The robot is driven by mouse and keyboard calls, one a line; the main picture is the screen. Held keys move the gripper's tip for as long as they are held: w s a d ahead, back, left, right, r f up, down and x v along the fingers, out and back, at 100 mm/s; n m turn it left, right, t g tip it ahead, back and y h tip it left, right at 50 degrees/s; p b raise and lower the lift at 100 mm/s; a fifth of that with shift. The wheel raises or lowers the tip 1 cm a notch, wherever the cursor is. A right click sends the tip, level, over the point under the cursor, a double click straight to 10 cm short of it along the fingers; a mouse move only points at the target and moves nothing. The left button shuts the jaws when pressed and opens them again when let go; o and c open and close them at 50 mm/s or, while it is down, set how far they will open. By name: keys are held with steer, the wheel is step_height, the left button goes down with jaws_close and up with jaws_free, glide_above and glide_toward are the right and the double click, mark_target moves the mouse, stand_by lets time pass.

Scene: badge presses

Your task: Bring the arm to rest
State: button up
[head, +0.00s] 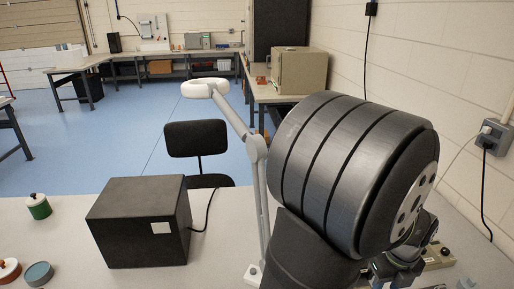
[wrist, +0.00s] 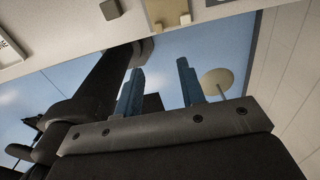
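My arm fills the right half of the head view as a thick dark cylinder, with more of its dark parts low at the right. My gripper (wrist: 159,86) shows in the wrist view as two blue-grey fingers standing apart on a grey bar. I see nothing held between them. The wrist view looks tilted or upside down, with the pale table (wrist: 60,45) along its top. In the head view I cannot make out the fingers. The pale table (head: 60,235) also runs along the bottom of the head view.
A black box (head: 130,222) with a cable stands on the table. Left of it are a green pot (head: 39,207), a red-brown one (head: 9,269) and a blue-grey one (head: 39,274). A white lamp (head: 205,88) rises behind the arm. A beige device (head: 438,257) is at right, near the wall.

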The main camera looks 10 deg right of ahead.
step_height(320, 180, up, 8)
stand_by(1.3)
stand_by(1.1)
